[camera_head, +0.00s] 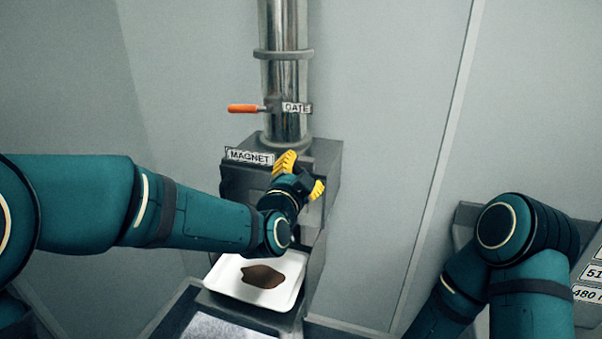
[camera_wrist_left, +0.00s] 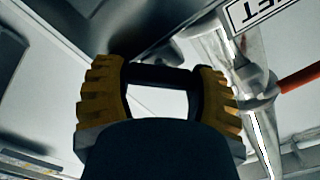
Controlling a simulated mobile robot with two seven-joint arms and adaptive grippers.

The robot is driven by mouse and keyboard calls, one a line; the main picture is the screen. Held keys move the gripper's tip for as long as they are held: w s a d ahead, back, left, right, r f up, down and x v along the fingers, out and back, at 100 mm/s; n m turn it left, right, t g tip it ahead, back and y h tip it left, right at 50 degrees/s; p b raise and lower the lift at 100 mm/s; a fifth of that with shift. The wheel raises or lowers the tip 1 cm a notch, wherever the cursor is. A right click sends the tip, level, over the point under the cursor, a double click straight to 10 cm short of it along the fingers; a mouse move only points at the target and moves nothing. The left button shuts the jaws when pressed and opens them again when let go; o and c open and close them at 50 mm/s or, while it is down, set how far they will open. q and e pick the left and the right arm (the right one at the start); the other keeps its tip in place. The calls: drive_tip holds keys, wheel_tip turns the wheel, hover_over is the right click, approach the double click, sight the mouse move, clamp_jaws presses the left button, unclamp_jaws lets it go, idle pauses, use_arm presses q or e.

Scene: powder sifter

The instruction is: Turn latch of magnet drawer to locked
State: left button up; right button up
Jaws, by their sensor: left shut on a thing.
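The magnet drawer (camera_head: 236,184) is the dark front of the grey housing below the pipe, under a MAGNET label (camera_head: 250,156). My left gripper (camera_head: 305,178) is in front of its right part and hides much of it. In the left wrist view the yellow fingers (camera_wrist_left: 160,92) stand apart with a dark bar (camera_wrist_left: 160,74) between them. The gripper is shut on this bar, which seems to be the latch. The latch's angle cannot be made out in the head view. My right gripper is out of view; only the right arm shows.
An orange gate handle (camera_head: 244,108) sticks out left from the steel pipe (camera_head: 283,75) above the housing; it also shows in the left wrist view (camera_wrist_left: 300,77). A white tray (camera_head: 223,278) with brown powder (camera_head: 263,276) is below the gripper. The wall area right of the housing is clear.

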use_arm(q)
drive_tip(key=m, duration=0.3)
drive_tip(key=shift+d+f+m, duration=0.1)
drive_tip(key=shift+f+m, duration=0.05)
drive_tip(key=shift+m, duration=0.25)
drive_tip(key=m+p, duration=0.1)
drive_tip(key=m, duration=0.3)
drive_tip(key=shift+f+m, duration=0.1)
drive_tip(key=shift+m, duration=0.3)
drive_tip(key=shift+p, duration=0.3)
drive_tip(key=o, duration=1.2)
drive_tip(key=shift+s, duration=0.1)
drive_tip(key=v, duration=1.2)
